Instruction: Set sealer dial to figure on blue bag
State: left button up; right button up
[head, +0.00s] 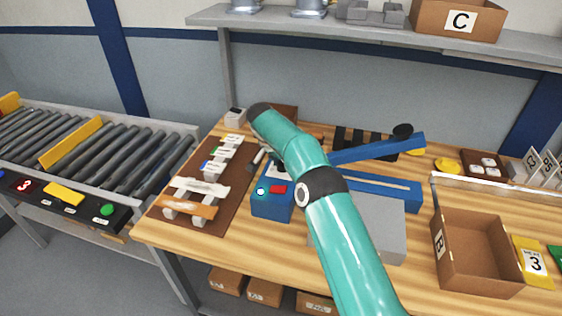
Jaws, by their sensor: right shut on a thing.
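The blue sealer (270,207) stands on the wooden bench, with its long blue lever arm (380,149) raised at an angle. Its front shows a red patch and a small round light. My right gripper (272,163) is down at the top of the sealer's box, mostly behind my teal right arm. It is shut at the place of the dial; the dial and its figures are hidden. No blue bag can be made out. A yellow bag marked 3 (533,263) stands at the right, with a green one (557,256) partly in view. My left gripper is not in view.
A brown board (160,213) with several small parts lies left of the sealer. A grey block (382,232) stands in front of it. An open carton B (475,277) is at the right. A roller conveyor (150,152) runs at the left, and a shelf (390,38) hangs behind.

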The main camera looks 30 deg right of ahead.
jog(key=o, duration=1.1)
jog(key=shift+o, duration=0.2)
jog(key=v, duration=1.2)
jog(key=shift+a+f, duration=0.15)
